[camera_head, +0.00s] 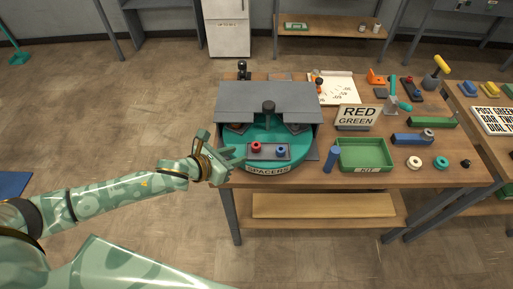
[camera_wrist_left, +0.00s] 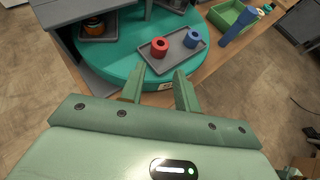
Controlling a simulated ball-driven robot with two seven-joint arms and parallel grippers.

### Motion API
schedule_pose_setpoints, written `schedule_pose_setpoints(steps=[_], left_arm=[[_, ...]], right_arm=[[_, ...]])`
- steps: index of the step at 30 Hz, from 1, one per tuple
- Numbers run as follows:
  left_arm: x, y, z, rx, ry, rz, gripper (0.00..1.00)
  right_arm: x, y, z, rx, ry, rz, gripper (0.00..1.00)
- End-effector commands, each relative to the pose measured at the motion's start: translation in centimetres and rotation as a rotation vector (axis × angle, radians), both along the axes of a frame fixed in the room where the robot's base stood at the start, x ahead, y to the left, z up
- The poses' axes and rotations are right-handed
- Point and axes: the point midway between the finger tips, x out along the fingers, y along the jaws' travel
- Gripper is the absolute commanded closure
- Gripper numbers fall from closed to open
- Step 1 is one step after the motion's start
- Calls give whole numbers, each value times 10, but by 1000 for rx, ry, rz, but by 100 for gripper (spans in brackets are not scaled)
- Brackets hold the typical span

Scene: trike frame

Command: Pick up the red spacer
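The red spacer (camera_head: 256,147) is a small ring-shaped cylinder on a grey tray (camera_head: 268,155) at the front of the teal turntable (camera_head: 301,158). It also shows in the left wrist view (camera_wrist_left: 159,47), standing on the tray. A blue spacer (camera_wrist_left: 192,39) stands to its right on the same tray. My left gripper (camera_head: 236,157) is at the table's left front edge, left of the tray. In the left wrist view its two fingers (camera_wrist_left: 158,85) are apart with nothing between them, pointing toward the red spacer but short of it. My right gripper is not in view.
A grey hood (camera_head: 268,97) covers the rear of the turntable. A blue cylinder (camera_head: 330,160) and a green KIT tray (camera_head: 365,155) stand to the right.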

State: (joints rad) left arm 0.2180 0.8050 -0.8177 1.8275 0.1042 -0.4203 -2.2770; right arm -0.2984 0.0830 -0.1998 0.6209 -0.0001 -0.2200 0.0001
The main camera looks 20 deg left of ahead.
Motion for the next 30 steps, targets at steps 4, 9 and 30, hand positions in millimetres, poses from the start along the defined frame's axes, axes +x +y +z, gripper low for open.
schedule_pose_setpoints(steps=[4, 9, 30], left_arm=[[17, -9, -12, -2, 1, 2, 68], [29, -15, -17, -2, 0, 2, 68], [64, -33, -33, -2, 1, 1, 96]], right_arm=[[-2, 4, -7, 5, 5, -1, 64], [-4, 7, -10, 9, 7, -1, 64], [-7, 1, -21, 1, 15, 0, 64]])
